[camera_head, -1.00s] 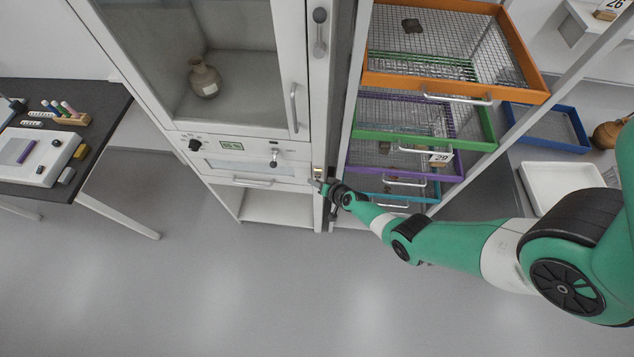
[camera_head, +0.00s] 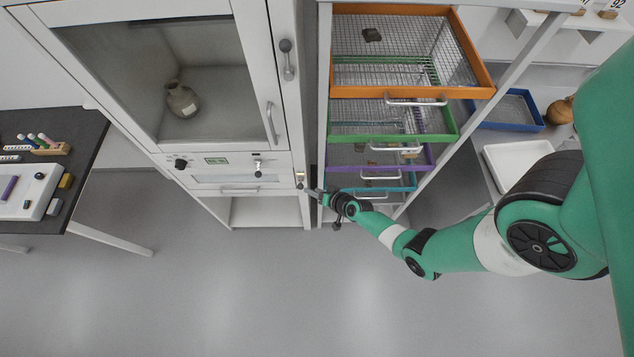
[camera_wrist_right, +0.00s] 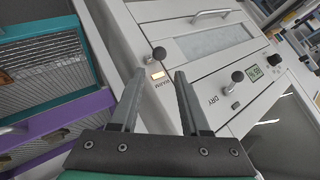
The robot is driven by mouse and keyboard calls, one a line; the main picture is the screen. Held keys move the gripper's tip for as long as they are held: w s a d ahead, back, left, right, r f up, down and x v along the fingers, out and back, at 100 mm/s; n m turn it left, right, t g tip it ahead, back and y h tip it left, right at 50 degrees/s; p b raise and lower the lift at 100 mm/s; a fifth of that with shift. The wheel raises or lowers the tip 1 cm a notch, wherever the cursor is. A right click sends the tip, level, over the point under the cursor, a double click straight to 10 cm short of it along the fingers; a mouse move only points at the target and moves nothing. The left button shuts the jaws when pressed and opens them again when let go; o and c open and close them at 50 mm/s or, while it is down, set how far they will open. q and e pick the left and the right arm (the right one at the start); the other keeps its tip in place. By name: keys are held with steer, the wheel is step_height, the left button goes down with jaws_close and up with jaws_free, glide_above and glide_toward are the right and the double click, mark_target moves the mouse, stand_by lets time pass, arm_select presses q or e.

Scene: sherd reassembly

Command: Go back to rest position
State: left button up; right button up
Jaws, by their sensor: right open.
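My right gripper (camera_head: 314,192) reaches in from the right, in front of the post between the white cabinet (camera_head: 225,175) and the drawer rack. In the right wrist view my right gripper (camera_wrist_right: 156,98) has its two grey fingers apart with nothing between them. A small lit label and a round knob (camera_wrist_right: 159,54) on the cabinet front show just beyond the fingertips; I cannot tell the exact gap. My left gripper is not in view.
The rack's orange drawer (camera_head: 414,90), green drawer (camera_head: 452,125) and lower ones stick out close to my right arm. A brown jug (camera_head: 182,100) stands behind the cabinet's glass door. A dark table (camera_head: 82,150) is at left. The floor in front is clear.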

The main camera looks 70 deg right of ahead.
steer(key=shift+v, duration=0.8)
steer(key=shift+w+a, duration=0.1)
